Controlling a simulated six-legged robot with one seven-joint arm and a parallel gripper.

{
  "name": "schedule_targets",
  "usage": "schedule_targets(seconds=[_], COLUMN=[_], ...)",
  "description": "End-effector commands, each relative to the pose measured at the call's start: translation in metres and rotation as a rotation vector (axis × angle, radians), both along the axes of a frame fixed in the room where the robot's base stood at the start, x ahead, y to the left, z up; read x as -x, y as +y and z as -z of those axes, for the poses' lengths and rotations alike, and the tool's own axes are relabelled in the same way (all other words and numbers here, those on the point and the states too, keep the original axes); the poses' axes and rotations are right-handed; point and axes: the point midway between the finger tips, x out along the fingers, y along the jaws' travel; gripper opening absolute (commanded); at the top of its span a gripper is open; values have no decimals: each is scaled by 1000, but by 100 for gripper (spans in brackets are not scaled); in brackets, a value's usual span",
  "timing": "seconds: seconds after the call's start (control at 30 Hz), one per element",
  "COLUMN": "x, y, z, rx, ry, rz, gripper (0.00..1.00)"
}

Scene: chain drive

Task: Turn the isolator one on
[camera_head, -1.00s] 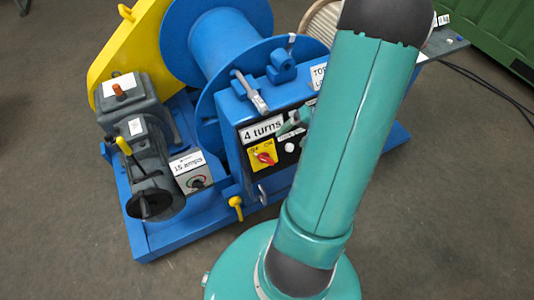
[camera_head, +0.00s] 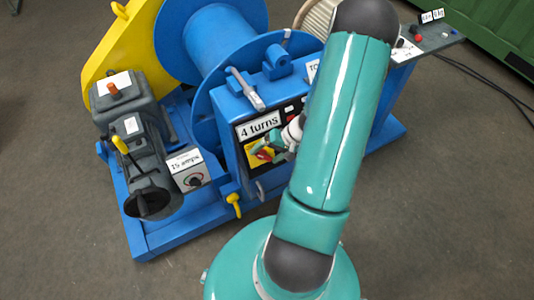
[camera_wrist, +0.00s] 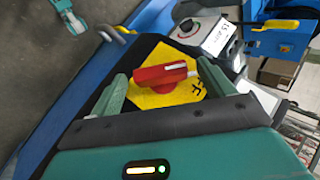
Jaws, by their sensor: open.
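The isolator, a red rotary handle (camera_wrist: 162,73) on a yellow plate (camera_wrist: 150,98), sits in the middle of the wrist view. Its handle lies roughly crosswise between my fingers. In the head view the yellow plate (camera_head: 256,159) shows under the "4 turns" label, partly hidden by my gripper (camera_head: 273,146). In the wrist view my gripper (camera_wrist: 165,82) is open, with one green finger on each side of the handle and gaps on both sides. I cannot tell how deep the fingertips reach. The plate's printed marks are only partly readable.
The black panel is on a blue winch frame (camera_head: 160,240). A box with a dial and a label (camera_head: 188,170) stands to its left, beside a grey motor (camera_head: 130,120). A yellow-handled lever (camera_head: 234,204) juts out below. A side shelf (camera_head: 430,38) holds small items.

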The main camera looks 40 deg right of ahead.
Motion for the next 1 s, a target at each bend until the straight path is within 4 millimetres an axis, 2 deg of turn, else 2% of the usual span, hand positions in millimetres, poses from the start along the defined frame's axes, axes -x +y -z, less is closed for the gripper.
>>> schedule_targets(seconds=[0.3, 0.53, 1.0], x=[-2, -2, -1], y=[2, 2, 0], z=[3, 2, 3], rx=[0, 0, -77], ry=[0, 0, -23], rz=[-1, -1, 42], gripper=[81, 36, 36])
